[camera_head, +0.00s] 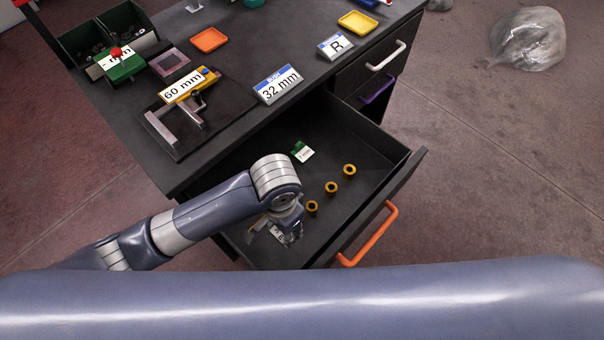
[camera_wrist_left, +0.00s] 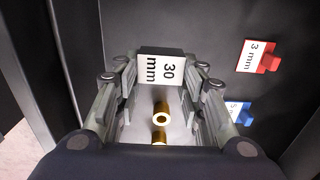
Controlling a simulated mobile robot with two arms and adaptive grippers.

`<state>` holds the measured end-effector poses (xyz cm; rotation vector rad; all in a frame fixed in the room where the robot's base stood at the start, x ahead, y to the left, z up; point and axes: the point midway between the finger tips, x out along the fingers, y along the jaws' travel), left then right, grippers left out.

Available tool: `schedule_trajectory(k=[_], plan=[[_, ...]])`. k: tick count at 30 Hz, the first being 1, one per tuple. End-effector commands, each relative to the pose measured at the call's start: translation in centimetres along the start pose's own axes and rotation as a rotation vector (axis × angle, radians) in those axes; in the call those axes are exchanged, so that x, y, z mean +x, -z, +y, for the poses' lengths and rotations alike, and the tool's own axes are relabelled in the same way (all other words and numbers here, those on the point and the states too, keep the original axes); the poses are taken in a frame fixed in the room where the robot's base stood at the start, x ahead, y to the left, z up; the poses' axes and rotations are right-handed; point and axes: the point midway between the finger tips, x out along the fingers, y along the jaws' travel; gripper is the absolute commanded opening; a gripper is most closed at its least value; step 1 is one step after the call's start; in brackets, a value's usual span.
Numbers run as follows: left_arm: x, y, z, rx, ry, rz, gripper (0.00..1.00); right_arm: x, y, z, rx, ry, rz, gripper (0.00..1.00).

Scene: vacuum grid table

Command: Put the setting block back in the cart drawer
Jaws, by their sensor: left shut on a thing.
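The setting block (camera_wrist_left: 160,69), grey with a white "30 mm" label, is between the fingertips of my left gripper (camera_wrist_left: 160,88) in the wrist view. The gripper is shut on it. In the head view my left gripper (camera_head: 289,234) points down inside the near-left part of the open cart drawer (camera_head: 385,163), where a small part of the white label shows. I cannot tell whether the block touches the drawer floor. The drawer has an orange handle (camera_head: 368,235) and stands pulled out. My right gripper is not in view.
In the drawer are yellow bushings (camera_head: 331,188) and a green-and-white 7 mm tag (camera_head: 302,151). The wrist view shows a red 3 mm tag (camera_wrist_left: 258,56) and a blue tag (camera_wrist_left: 240,111). On the cart top stand a 60 mm fixture (camera_head: 188,86) and a 32 mm sign (camera_head: 278,84).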

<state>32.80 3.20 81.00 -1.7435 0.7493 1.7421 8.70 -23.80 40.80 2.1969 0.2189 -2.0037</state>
Motion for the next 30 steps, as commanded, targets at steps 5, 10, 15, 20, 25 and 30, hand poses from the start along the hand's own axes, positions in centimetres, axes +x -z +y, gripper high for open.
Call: schedule_trajectory(k=[5, 10, 15, 20, 25, 30], plan=[[0.6, -1.8, 1.8, -0.024, 0.002, 0.0, 0.07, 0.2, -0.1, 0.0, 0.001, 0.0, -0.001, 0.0], [0.7, -0.3, -0.2, -0.032, 0.006, 0.001, 0.07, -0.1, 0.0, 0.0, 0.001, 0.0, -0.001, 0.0], [1.1, 2.6, -3.9, -0.032, 0.006, 0.0, 0.07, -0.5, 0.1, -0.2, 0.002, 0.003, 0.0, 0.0], [1.5, 5.1, -6.9, -0.03, 0.004, 0.0, 0.07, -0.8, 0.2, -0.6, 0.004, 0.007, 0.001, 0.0], [1.8, 6.8, -9.0, -0.027, 0.002, 0.0, 0.07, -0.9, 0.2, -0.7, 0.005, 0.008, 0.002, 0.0], [2.0, 7.5, -9.8, -0.026, 0.001, 0.001, 0.07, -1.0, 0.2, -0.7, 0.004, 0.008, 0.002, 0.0]])
